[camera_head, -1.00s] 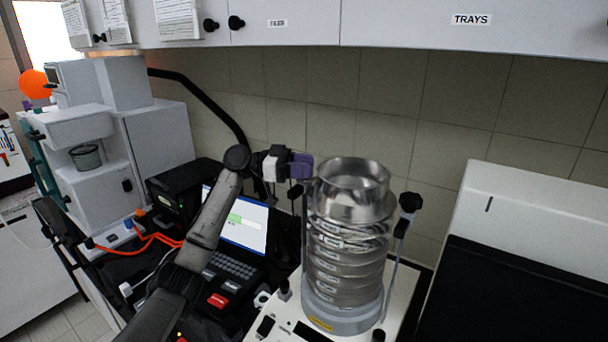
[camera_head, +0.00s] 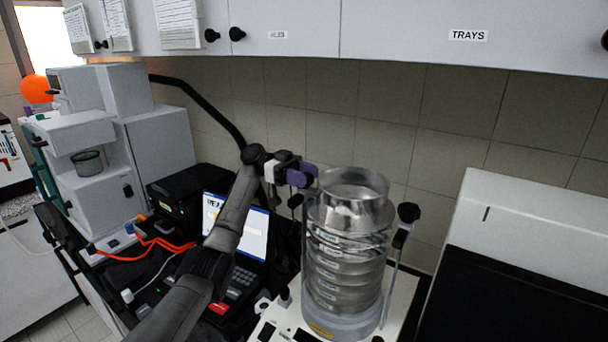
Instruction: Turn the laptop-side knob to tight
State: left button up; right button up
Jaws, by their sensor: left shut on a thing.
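The sieve stack (camera_head: 345,250) of shiny metal rings stands upright on the pale shaker base (camera_head: 272,318). My left gripper (camera_head: 307,174), with purple fingers, is at the upper left of the stack, on the side of the laptop (camera_head: 240,225). It is shut on the laptop-side knob, which the fingers hide. A dark clamp piece (camera_head: 295,201) shows just below the fingers. The other black knob (camera_head: 408,212) sits on its rod right of the stack. My right gripper is not in view.
A white machine with a dark front (camera_head: 530,240) stands close on the right. A black box (camera_head: 180,195) and orange cables (camera_head: 150,240) lie left of the laptop. Wall cabinets (camera_head: 400,35) hang above, before a tiled wall.

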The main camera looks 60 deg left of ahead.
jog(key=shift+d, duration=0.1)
pick_arm(q)
jog(key=o, duration=0.9)
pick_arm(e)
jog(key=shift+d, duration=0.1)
